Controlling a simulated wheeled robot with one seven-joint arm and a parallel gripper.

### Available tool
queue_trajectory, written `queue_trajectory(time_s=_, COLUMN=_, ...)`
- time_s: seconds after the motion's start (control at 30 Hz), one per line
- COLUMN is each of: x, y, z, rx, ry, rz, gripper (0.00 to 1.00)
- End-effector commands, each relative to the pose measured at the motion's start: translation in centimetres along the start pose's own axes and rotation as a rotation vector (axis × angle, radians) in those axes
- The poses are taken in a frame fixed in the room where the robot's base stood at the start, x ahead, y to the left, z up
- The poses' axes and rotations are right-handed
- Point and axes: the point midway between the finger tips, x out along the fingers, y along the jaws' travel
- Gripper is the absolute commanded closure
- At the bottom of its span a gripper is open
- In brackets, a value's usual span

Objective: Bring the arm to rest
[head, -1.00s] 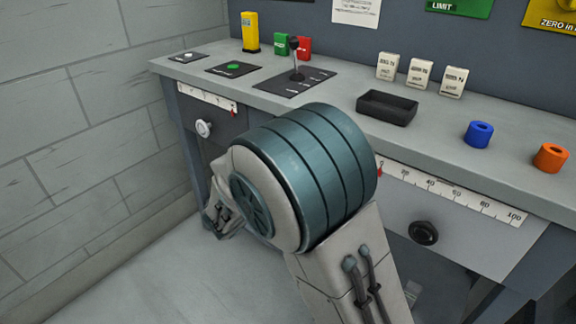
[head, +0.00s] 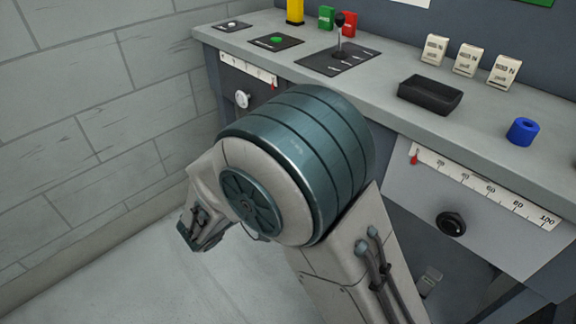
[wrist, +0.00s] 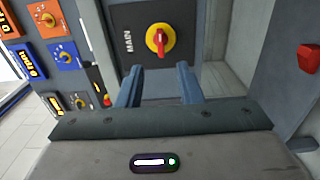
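My arm, with its teal-banded joint, fills the middle of the head view, in front of the bench. Its far part bends down at the left, beside the bench. The fingertips cannot be made out in the head view. In the wrist view my gripper (wrist: 158,78) has its two blue fingers apart with nothing between them. Beyond the fingers is a dark panel marked MAIN with a red rotary switch (wrist: 160,39) on a yellow disc. The fingers appear apart from the switch.
The grey bench (head: 300,77) carries a black tray (head: 430,95), a blue cylinder (head: 522,131), a black-knobbed lever (head: 339,20) and several cream blocks. A block wall (head: 80,110) stands left. Bare floor (head: 140,285) lies between. The wrist view shows a red part (wrist: 309,58) at right.

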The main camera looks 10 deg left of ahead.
Motion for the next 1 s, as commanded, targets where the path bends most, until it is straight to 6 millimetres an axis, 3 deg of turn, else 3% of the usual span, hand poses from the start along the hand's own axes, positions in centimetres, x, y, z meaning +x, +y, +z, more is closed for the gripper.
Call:
queue_trajectory(time_s=0.33, x=0.1, y=0.1, z=0.1, rx=0.0, ry=-0.002, rz=-0.002, gripper=0.67)
queue_trajectory(time_s=0.47, x=1.4, y=1.7, z=1.5, rx=-0.009, ry=-0.057, rz=-0.043, gripper=0.67)
queue_trajectory(time_s=0.57, x=3.6, y=4.2, z=4.4, rx=-0.024, ry=-0.16, rz=-0.131, gripper=0.67)
queue_trajectory(time_s=0.73, x=6.8, y=8.5, z=11.4, rx=-0.031, ry=-0.373, rz=-0.366, gripper=0.67)
queue_trajectory(time_s=1.0, x=7.3, y=14.4, z=20.5, rx=0.079, ry=-0.6, rz=-0.765, gripper=0.67)
